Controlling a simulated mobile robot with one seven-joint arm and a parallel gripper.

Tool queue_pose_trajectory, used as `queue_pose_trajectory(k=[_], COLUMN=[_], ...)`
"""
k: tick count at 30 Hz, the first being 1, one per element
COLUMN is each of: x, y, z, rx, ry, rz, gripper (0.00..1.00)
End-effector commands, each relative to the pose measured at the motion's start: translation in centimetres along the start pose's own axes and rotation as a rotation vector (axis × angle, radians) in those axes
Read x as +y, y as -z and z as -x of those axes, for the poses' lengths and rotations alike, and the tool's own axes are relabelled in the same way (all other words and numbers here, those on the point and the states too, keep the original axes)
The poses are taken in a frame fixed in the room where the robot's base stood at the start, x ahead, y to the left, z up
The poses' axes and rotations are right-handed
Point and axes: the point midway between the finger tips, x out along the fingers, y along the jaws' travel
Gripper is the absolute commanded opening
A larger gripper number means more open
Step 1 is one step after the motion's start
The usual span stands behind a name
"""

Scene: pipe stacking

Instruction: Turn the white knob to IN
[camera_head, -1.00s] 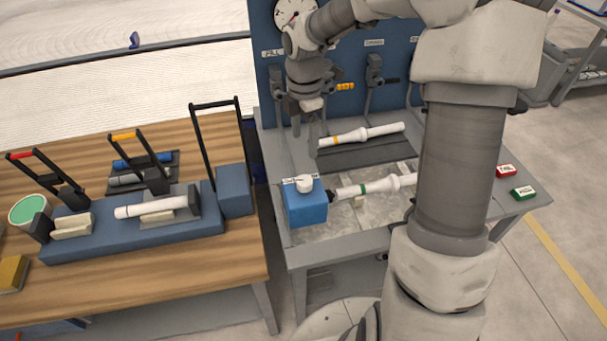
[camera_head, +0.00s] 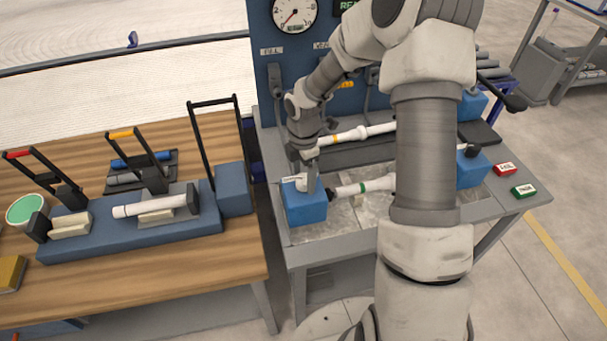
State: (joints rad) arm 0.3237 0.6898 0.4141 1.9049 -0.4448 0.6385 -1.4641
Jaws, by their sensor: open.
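The white knob (camera_head: 300,183) sits on top of the blue block (camera_head: 306,209) at the near left of the grey bench. My gripper (camera_head: 309,179) is down at the knob, with its fingers pointing down. It is open; a finger shows at the knob's right side and partly hides it. Whether the fingers touch the knob cannot be told. A small white label lies on the block behind the knob, too small to read.
A white pipe with a green band (camera_head: 364,187) runs right from the block to a second blue block (camera_head: 472,170). A pipe with a yellow band (camera_head: 350,136) lies behind. A blue panel with a gauge (camera_head: 295,12) stands at the back. Red (camera_head: 505,169) and green (camera_head: 524,190) buttons are at right.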

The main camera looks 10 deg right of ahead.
Motion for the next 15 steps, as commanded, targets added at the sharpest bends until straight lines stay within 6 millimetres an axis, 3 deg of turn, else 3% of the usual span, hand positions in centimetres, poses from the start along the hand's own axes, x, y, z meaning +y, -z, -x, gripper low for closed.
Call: queue_pose_trajectory(k=[2, 15], x=[0.01, 0.01], y=[0.0, 0.0], z=[0.02, 0.06], rx=[0.0, 0.0], ry=[0.0, 0.0], rz=[0.0, 0.0], gripper=[0.83, 0.06])
